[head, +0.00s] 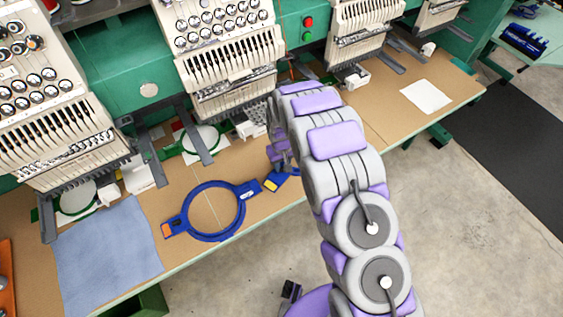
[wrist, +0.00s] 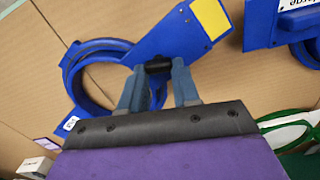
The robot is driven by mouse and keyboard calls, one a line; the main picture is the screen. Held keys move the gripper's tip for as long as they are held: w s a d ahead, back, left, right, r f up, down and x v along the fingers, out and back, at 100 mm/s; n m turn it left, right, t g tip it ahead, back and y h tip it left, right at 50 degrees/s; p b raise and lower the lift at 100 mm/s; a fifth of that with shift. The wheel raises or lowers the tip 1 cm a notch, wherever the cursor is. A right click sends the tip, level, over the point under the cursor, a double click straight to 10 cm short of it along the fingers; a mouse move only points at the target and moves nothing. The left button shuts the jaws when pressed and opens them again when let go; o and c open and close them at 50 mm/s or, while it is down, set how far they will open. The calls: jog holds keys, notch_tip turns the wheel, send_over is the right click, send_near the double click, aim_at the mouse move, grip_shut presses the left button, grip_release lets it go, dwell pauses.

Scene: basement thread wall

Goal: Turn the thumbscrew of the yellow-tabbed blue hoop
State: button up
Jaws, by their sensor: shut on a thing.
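The yellow-tabbed blue hoop (wrist: 75,68) lies on the brown table in the wrist view. Its ring is at the left, and its arm with the yellow tab (wrist: 212,17) runs to the upper right. A dark thumbscrew (wrist: 158,65) sits where ring and arm meet. My gripper (wrist: 157,70) has its two blue-grey fingers on either side of the thumbscrew, shut on it. In the head view, the yellow tab (head: 271,184) shows just below my gripper; my arm hides most of this hoop.
A larger orange-tabbed blue hoop (head: 187,218) lies to the left, close to the yellow tab. A blue cloth (head: 108,255) covers the table's left part. Embroidery machine heads (head: 225,50) stand behind. A white sheet (head: 427,96) lies at the right, with bare table around it.

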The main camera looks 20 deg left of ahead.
jog(key=shift+n, duration=0.6)
jog(key=o, duration=1.1)
jog(key=shift+c, duration=0.2)
notch_tip(320, 180, up, 17)
jog(key=p, duration=0.1)
jog(key=shift+w+r, duration=0.1)
